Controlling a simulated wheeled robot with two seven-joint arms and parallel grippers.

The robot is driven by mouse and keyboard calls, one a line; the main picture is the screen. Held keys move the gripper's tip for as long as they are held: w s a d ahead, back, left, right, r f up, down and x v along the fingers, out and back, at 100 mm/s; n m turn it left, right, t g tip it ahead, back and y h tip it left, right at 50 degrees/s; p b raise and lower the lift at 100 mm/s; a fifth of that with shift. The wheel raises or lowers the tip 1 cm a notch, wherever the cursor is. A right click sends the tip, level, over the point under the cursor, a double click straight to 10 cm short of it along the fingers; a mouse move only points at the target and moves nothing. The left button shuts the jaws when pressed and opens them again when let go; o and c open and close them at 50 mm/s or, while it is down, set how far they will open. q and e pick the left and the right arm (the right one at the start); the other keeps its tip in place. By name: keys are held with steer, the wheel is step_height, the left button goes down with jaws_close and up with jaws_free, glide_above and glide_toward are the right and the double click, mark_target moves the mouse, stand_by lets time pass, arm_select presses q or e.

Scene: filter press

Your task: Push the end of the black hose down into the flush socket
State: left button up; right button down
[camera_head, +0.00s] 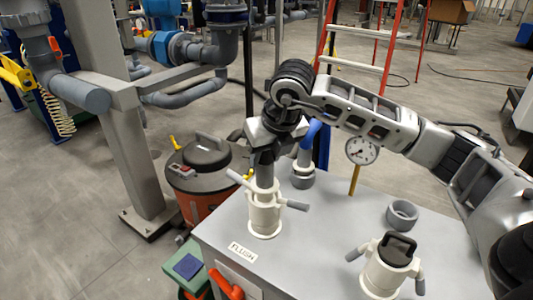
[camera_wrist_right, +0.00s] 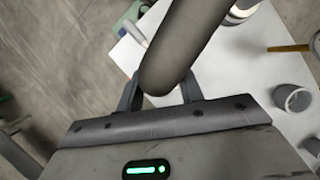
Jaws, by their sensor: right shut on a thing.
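The flush socket (camera_head: 265,216) is a white upright cylinder on the grey bench, with a lever arm sticking out on each side. My right gripper (camera_head: 264,155) is above it, pointing down and shut on the black hose. The hose's grey end (camera_head: 264,178) stands upright below the fingers, at the socket's mouth. I cannot tell how deep it sits. In the right wrist view the dark hose (camera_wrist_right: 185,45) runs between the two fingers and hides most of the socket. My left gripper is not in view.
A second white socket (camera_head: 384,277) with a black cap stands at the bench's front right. A loose grey ring (camera_head: 402,215), a pressure gauge (camera_head: 361,151) and a grey fitting (camera_head: 303,174) with a blue hose are nearby. An orange vacuum (camera_head: 205,176) stands left of the bench.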

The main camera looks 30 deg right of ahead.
arm_select(q)
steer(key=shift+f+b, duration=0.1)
steer(key=shift+b, duration=0.4)
arm_select(e)
steer(key=shift+f, duration=0.55)
arm_select(q)
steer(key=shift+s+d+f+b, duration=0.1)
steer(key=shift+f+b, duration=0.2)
steer(key=shift+b, duration=0.15)
arm_select(e)
steer(key=shift+f, duration=0.45)
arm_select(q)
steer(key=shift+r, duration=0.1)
arm_select(e)
steer(key=c, duration=0.8)
jaws_free()
steer(key=shift+s+r, duration=0.1)
steer(key=shift+r, duration=0.2)
arm_select(q)
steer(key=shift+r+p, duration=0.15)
steer(key=shift+p, duration=0.2)
arm_select(e)
steer(key=v, duration=1.5)
steer(key=shift+s+r, duration=0.1)
steer(key=shift+r, duration=0.1)
steer(key=shift+f, duration=0.1)
